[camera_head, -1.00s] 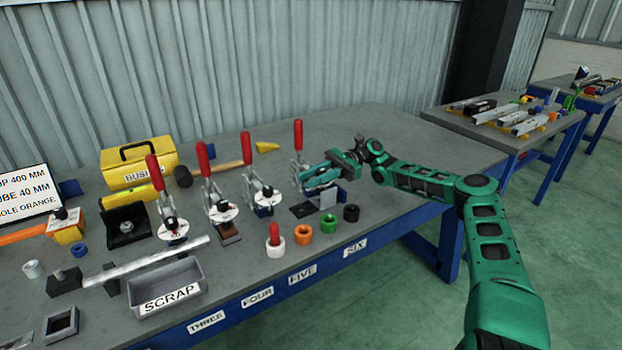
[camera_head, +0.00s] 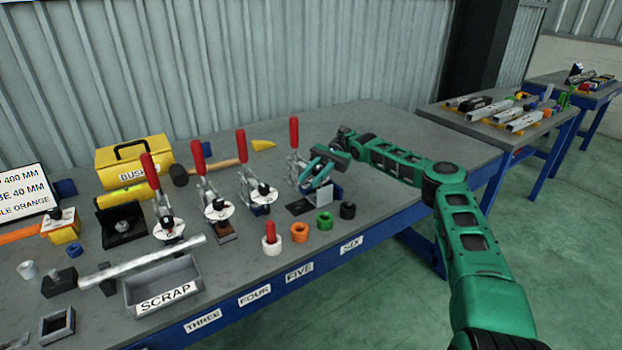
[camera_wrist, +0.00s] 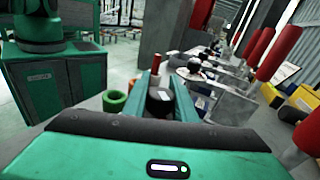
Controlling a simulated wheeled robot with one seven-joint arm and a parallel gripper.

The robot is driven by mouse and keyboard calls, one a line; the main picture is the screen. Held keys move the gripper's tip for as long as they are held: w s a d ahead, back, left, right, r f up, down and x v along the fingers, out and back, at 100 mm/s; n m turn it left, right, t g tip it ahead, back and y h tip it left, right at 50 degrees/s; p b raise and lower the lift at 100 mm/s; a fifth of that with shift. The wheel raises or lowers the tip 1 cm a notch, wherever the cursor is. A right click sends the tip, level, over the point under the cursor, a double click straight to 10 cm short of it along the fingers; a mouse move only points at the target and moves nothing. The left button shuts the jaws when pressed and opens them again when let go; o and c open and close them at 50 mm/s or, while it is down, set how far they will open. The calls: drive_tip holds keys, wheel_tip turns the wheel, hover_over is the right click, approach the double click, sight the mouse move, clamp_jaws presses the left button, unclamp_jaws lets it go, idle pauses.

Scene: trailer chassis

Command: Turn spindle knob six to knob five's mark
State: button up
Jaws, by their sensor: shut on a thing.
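Spindle knob six is the black knob with a white mark (camera_wrist: 160,98) between my fingers in the wrist view. In the head view my gripper hides it at the rightmost toggle clamp, behind the SIX label (camera_head: 350,245). My gripper (camera_head: 308,174) is shut on knob six, reaching in from the right; its fingers also show in the wrist view (camera_wrist: 161,88). Knob five (camera_head: 263,189) is black, on a white dial at the clamp to the left, behind the FIVE label (camera_head: 299,272). Its mark is too small to read.
Red clamp handles (camera_head: 294,133) stand upright close to my gripper. Orange (camera_head: 299,232), green (camera_head: 324,220) and black (camera_head: 347,210) rings and a white ring with a red peg (camera_head: 271,243) stand in front.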

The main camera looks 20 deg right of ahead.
drive_tip(key=shift+a, duration=0.3)
drive_tip(key=o, duration=1)
drive_tip(key=shift+f, duration=0.1)
drive_tip(key=shift+o, duration=0.2)
drive_tip(key=shift+d, duration=0.1)
drive_tip(key=shift+r, duration=0.5)
drive_tip(key=s+a+r, duration=0.6)
drive_tip(key=a+r, duration=0.4)
